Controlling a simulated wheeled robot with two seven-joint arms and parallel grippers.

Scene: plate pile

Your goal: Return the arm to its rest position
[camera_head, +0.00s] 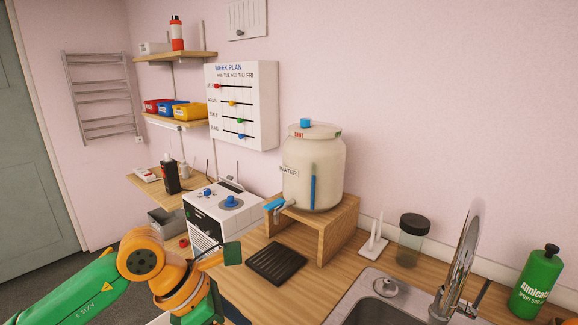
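My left arm comes in from the lower left, with green links and orange joints. Its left gripper (221,277) is at the bottom of the head view, above the near-left edge of the wooden counter (262,303). A green part of it points up towards the black slatted tray, and another green part sits lower down at the frame's bottom edge. Whether its fingers are open or shut is unclear, and I see nothing held. My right gripper is not in view. No plates are in view.
A black slatted tray (276,264) lies close right of the gripper. A white machine (226,210) and a water jar (314,168) on a wooden stand (323,240) are behind. A sink (345,312), tap (462,262), dark-lidded jar (411,245) and green bottle (535,280) are right.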

